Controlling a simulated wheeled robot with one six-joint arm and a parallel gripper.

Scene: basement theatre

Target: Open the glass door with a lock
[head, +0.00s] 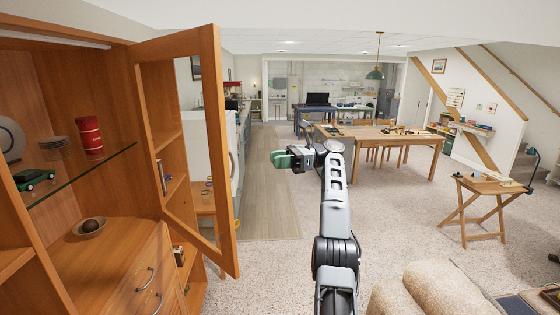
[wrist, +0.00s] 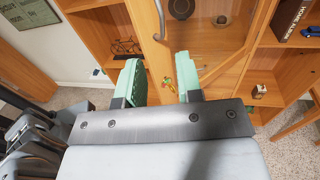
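In the head view a wood-framed glass door (head: 227,150) stands swung out from the tall wooden cabinet (head: 120,200) on the left. The room shows through its pane. A metal bar handle (head: 162,178) shows near its left side; I cannot tell which door carries it.
The cabinet's open part holds a glass shelf (head: 75,170) with a red can (head: 89,135) and a green toy car (head: 34,178). A sofa (head: 430,288) is at lower right. Tables (head: 385,136) stand farther back. Carpet right of the door is clear.

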